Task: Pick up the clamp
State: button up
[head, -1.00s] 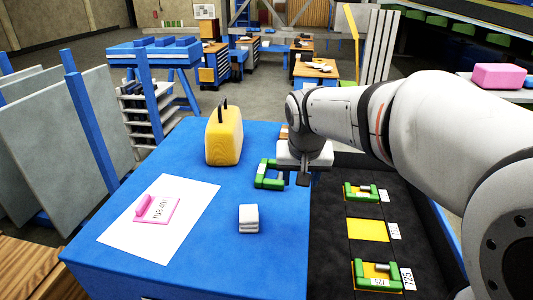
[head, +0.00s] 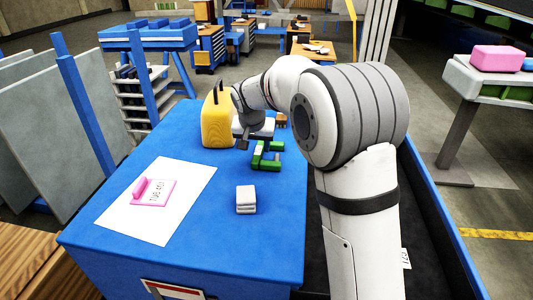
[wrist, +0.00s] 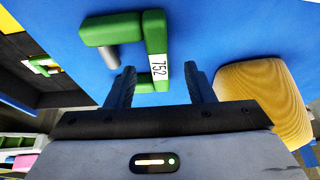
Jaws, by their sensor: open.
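The green clamp (head: 266,157) lies on the blue table, towards its far right side. In the wrist view the clamp (wrist: 156,45) shows a white label reading 752 and a grey screw. My gripper (wrist: 160,70) is open, and the labelled bar of the clamp reaches in between its two dark fingers in that picture. I cannot tell how far the fingers are above the table. In the head view my gripper (head: 243,144) is just left of the clamp, beside the yellow case.
A white block (head: 246,200) and a white sheet (head: 192,207) with a pink piece (head: 153,190) lie nearer.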

aim_at(258, 152)
jog(key=p+x, duration=0.1)
jog(key=x, duration=0.3)
jog(key=shift+c, duration=0.6)
jog(key=shift+r, duration=0.1)
grip_shut()
